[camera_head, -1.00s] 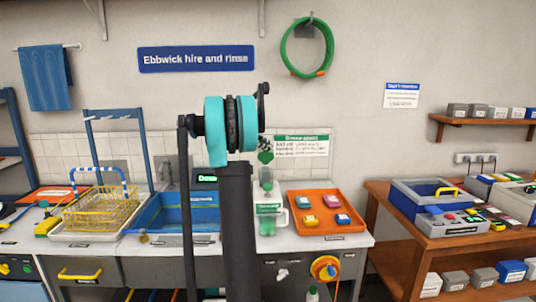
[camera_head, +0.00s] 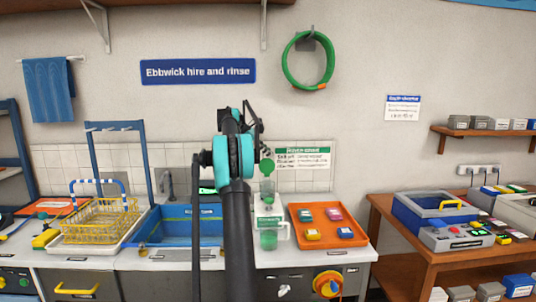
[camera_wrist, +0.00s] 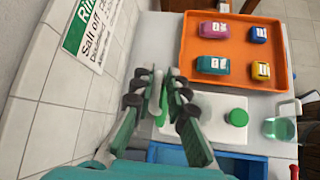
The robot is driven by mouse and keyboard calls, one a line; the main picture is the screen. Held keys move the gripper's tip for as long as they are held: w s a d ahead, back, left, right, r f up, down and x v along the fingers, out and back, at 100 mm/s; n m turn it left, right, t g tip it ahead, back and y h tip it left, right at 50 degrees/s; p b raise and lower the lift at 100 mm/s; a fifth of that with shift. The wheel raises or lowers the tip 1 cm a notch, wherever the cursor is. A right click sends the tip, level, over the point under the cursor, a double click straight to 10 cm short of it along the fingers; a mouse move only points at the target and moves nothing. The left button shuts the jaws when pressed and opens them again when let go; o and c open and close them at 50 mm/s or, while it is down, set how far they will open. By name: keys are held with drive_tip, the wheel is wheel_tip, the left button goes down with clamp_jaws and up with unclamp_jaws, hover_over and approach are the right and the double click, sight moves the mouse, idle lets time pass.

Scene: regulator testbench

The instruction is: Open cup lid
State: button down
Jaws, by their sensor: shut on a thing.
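The green cup lid (camera_head: 267,166) stands upright above a clear cup (camera_head: 268,190) on the bench, its round face toward the head camera. In the wrist view the lid (camera_wrist: 163,100) appears as a thin, light green edge between the fingers. My gripper (camera_wrist: 160,78) is shut on it, close to the tiled wall. In the head view my arm hides most of the gripper. A green disc (camera_wrist: 237,117) lies on a pale surface to the right of the fingers; I cannot tell if it is the cup's mouth.
A clear handled jug (camera_head: 268,240) with green contents stands in front of the clear cup. An orange tray (camera_head: 352,240) with several small coloured blocks is to the right. A blue sink (camera_head: 180,238) and a yellow rack (camera_head: 98,222) lie left. The tiled wall is close behind.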

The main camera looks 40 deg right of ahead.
drive_tip(key=shift+w+f, duration=0.1)
drive_tip(key=c, duration=1.6)
unclamp_jaws()
drive_tip(key=shift+d, duration=0.1)
drive_tip(key=shift+c, duration=0.2)
drive_tip(key=v, duration=1.2)
